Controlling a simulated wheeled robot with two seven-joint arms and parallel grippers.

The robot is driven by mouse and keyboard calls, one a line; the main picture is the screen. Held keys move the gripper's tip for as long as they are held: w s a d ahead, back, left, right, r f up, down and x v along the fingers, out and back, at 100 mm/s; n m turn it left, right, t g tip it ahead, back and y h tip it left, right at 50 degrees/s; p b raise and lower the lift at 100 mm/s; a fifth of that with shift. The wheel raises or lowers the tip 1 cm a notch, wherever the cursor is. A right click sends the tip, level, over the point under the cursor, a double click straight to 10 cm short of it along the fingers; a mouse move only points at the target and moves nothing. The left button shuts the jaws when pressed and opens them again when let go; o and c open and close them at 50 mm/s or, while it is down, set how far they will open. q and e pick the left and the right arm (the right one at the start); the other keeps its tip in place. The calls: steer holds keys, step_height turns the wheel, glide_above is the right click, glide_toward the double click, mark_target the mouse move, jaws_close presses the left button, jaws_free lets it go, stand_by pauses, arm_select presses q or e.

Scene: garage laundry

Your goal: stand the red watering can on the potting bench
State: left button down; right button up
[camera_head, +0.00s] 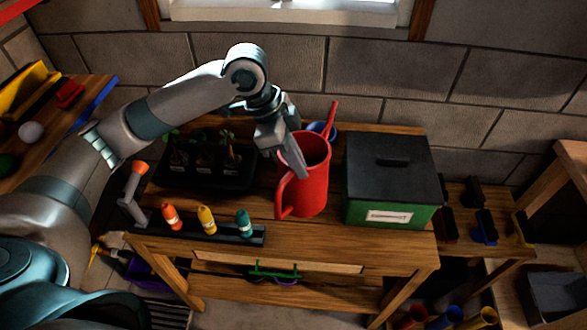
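The red watering can (312,192) is at the potting bench (330,237), between the seedling tray and the green box. It looks upright, with its handle toward the front left and its spout pointing up at the back right. I cannot tell whether its base touches the bench top. My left gripper (295,158) comes down from above at the can's left rim. A finger reaches into or across the can's opening. The other finger is not clearly seen, so its grip on the rim is unclear. My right gripper is not in view.
A green box with a dark lid (390,180) stands close to the can's right. A black seedling tray (205,172) is at the left. A rack with several coloured bottles (206,220) lies at the front left. A blue round item (322,130) is behind the can.

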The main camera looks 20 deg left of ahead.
mark_target(298, 189)
arm_select(q)
step_height(298, 189, down, 3)
steer(key=shift+f+p, duration=0.1)
steer(key=shift+p, duration=0.4)
steer(key=shift+f, duration=0.8)
step_height(298, 189, down, 2)
steer(key=shift+f+p, duration=0.1)
steer(key=shift+p, duration=0.45)
steer(key=shift+f, duration=0.75)
steer(key=c, duration=2)
jaws_free()
steer(key=shift+f, duration=0.1)
steer(key=shift+s, duration=0.1)
